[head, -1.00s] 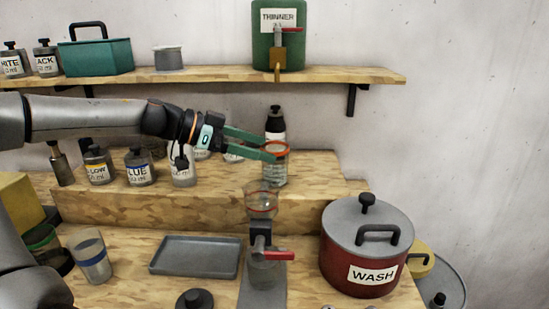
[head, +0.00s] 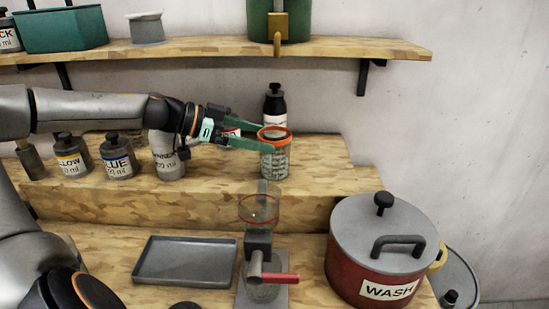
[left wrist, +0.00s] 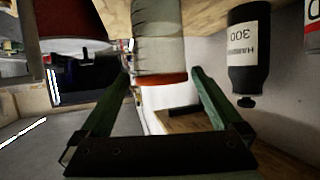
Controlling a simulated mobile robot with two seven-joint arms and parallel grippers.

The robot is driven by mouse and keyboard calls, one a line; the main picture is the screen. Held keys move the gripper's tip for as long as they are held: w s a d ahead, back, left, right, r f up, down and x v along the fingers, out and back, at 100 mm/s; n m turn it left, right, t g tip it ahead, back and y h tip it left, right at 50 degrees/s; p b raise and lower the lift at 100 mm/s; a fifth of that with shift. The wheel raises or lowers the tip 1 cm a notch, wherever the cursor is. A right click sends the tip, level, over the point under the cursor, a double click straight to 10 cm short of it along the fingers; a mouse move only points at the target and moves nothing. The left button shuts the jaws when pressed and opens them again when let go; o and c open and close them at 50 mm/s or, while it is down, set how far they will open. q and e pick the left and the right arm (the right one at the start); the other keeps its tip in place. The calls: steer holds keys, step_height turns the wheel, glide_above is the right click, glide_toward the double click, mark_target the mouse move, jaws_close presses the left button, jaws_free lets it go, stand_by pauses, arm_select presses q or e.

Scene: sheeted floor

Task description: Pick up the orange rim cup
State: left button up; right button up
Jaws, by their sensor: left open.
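The orange rim cup (head: 274,163) is a clear ribbed cup with an orange rim, upright on the raised wooden step. My left gripper (head: 268,138) reaches in from the left with its two green fingers open at rim height. The fingertips overlap the rim in the head view. In the left wrist view, the cup (left wrist: 160,38) appears upside down, with its rim between the fingertips of the left gripper (left wrist: 161,71). There are gaps at both sides, so the fingers do not press on it. My right gripper is not in view.
A black-topped bottle (head: 274,106) stands close behind the cup. A red-rimmed clear cup (head: 258,212) sits on a stand in front and below. Paint bottles (head: 118,165) stand left on the step. A grey tray (head: 150,274) and red WASH pot (head: 345,255) are lower down.

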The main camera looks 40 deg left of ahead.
mark_target(286, 152)
arm_select(q)
step_height(286, 152, down, 2)
steer(key=shift+f, duration=0.15)
steer(key=shift+w+d+f, duration=0.15)
steer(key=shift+w+f, duration=0.1)
steer(key=shift+w, duration=0.05)
steer(key=shift+b+x, duration=0.3)
steer(key=shift+x, duration=2.2)
steer(key=shift+b+x, duration=0.35)
steer(key=shift+x, duration=0.5)
steer(key=shift+c, duration=0.2)
steer(key=c, duration=1.2)
steer(key=shift+c, duration=0.2)
steer(key=shift+r, duration=0.1)
